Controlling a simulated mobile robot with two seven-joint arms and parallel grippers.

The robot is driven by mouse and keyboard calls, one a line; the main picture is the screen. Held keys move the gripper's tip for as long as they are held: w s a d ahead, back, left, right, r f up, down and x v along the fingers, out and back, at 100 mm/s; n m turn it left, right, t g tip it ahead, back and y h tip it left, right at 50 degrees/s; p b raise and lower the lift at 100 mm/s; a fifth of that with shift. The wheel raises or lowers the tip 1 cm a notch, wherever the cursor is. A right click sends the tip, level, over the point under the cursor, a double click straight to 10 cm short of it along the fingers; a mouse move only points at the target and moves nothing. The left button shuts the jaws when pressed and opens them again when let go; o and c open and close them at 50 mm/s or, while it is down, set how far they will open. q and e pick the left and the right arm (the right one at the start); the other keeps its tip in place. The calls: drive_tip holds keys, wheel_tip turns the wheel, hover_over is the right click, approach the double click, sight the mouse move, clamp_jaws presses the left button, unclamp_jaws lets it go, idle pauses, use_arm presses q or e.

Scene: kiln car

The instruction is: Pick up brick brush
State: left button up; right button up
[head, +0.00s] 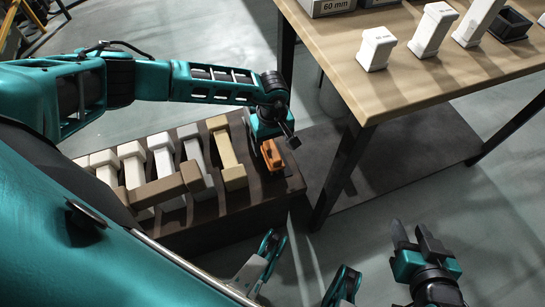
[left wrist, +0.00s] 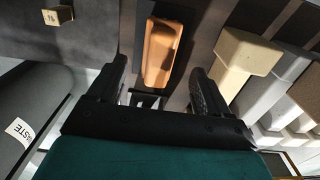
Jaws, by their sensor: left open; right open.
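The brick brush shows as an orange block-like body (head: 271,153) at the right end of the dark kiln car deck (head: 235,213), beside a row of bricks. In the left wrist view the orange body (left wrist: 160,52) lies ahead between the fingers, with a dark strip along its side. My left gripper (head: 275,138) is open above and close to the brush, its fingers (left wrist: 157,82) spread either side of it. Whether they touch it I cannot tell. My right gripper (head: 418,236) is open and empty over the floor at lower right, away from the car.
White, tan and brown bricks (head: 228,155) stand close to the left of the brush. A wooden table (head: 400,85) with pale blocks stands at upper right, its leg near the car. A dark bin (left wrist: 25,125) with a partly seen label is at left in the wrist view.

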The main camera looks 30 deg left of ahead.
sight(272, 150)
use_arm(q)
wheel_tip(272, 150, down, 6)
drive_tip(key=shift+r+b, duration=0.1)
drive_tip(key=shift+b, duration=1.05)
drive_tip(key=c, duration=1.2)
